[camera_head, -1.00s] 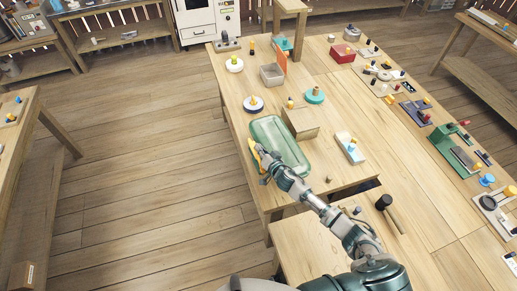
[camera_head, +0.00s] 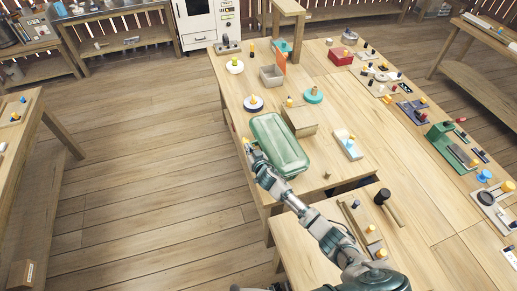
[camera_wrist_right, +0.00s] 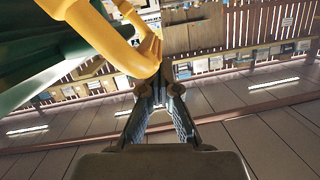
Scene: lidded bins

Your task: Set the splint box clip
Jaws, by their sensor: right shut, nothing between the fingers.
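The splint box (camera_head: 279,143) is green with a lid on and lies near the left edge of the long table in the head view. Its yellow clip (camera_head: 246,141) shows only as a small patch at the box's left side, partly hidden by my right gripper (camera_head: 250,149). In the right wrist view the clip (camera_wrist_right: 125,40) is a thick yellow bent bar beside the green box (camera_wrist_right: 40,50). My right gripper (camera_wrist_right: 162,90) is shut and empty, its tips close to the clip's end; I cannot tell if they touch. My left gripper is out of view.
A cardboard-coloured box (camera_head: 299,121) stands right behind the green box. A white block with a blue piece (camera_head: 348,145) lies to its right. A black mallet (camera_head: 384,197) lies on the table nearer me. Open floor lies left of the table.

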